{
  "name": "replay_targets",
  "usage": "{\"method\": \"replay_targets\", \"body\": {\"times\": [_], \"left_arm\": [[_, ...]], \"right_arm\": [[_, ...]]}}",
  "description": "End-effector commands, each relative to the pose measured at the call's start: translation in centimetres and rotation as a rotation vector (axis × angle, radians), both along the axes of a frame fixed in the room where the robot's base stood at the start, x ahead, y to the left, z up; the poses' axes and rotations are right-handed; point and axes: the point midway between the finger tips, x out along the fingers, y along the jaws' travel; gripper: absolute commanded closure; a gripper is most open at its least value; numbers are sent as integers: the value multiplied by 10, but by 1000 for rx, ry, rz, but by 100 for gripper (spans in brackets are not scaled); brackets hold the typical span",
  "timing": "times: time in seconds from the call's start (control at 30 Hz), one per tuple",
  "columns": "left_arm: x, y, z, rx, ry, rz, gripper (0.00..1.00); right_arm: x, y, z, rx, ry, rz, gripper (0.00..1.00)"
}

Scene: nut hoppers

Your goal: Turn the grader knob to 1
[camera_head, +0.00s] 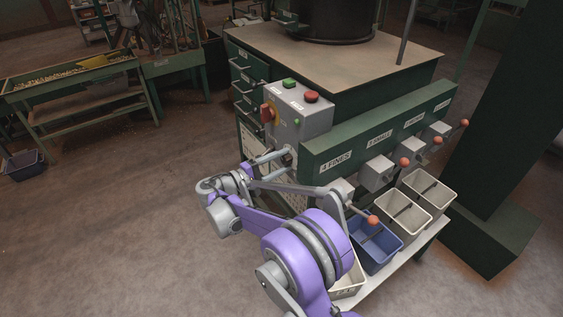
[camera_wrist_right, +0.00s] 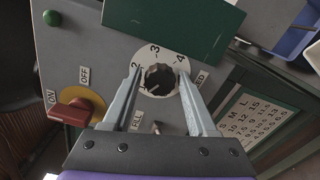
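The grader knob (camera_wrist_right: 158,79) is a dark ribbed knob on a pale round dial plate (camera_wrist_right: 172,61) in the right wrist view. My right gripper (camera_wrist_right: 158,72) is open, with one finger on each side of the knob; contact is unclear. In the head view the right gripper (camera_head: 285,160) is at the side of the grey control box (camera_head: 303,117), and the knob is mostly hidden. My left gripper is not in view.
A red switch (camera_wrist_right: 70,112) on a yellow plate and a small toggle (camera_wrist_right: 156,127) are near the knob. A green hopper beam (camera_head: 370,135) with ball-ended levers juts out beside the box. Bins, including a blue one (camera_head: 378,262), stand below.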

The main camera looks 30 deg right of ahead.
Motion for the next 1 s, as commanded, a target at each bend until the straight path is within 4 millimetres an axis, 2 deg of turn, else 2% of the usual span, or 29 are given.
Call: {"method": "replay_targets", "body": {"times": [0.17,0.5,0.7,1.0], "left_arm": [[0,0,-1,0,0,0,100],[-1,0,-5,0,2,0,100],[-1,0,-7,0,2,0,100],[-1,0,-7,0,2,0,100]], "right_arm": [[0,9,0,1,0,3,42],[-5,74,-1,1,0,4,42],[-7,101,0,1,0,3,42],[-9,108,0,0,0,-1,42]]}}
